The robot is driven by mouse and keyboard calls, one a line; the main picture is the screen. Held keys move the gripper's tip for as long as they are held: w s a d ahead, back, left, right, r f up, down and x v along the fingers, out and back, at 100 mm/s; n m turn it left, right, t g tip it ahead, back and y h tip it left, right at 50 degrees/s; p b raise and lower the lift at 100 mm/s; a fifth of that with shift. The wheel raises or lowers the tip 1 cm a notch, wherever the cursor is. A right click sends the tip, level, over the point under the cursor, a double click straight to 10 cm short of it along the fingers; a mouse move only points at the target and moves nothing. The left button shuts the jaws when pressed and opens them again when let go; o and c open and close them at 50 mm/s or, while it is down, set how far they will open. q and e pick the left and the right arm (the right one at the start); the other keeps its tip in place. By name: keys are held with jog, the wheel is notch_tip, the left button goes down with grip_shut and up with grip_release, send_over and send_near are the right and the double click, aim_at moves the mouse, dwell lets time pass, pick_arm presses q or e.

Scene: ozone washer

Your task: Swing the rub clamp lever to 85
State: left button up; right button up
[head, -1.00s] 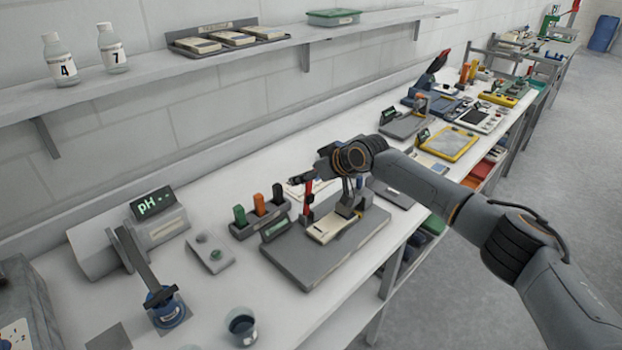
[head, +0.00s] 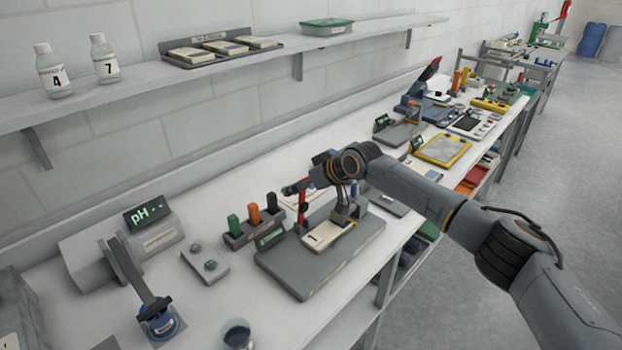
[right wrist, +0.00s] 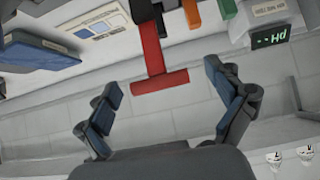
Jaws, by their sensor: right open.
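The rub clamp lever (head: 302,207) is red and stands upright at the back left of a grey base plate (head: 283,262). A cream strip (head: 327,234) lies on the plate beside it. My right gripper (head: 293,188) is at the lever's top, coming from the right. In the right wrist view the lever ends in a red crossbar (right wrist: 160,82). The open fingers of my right gripper (right wrist: 170,92) stand on either side of this bar, with a gap on each side. I cannot read the lever's angle. My left gripper is not in view.
A holder with green, orange and black handles (head: 254,228) stands left of the plate. Further left are a pH meter (head: 150,225) and a small grey box with buttons (head: 204,262). Other bench devices, including a yellow-framed tray (head: 443,150), stand farther back. A shelf (head: 230,60) runs above.

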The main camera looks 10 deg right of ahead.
jog(key=v, duration=1.1)
jog(key=shift+s+d+r, duration=0.2)
jog(key=shift+s, duration=0.05)
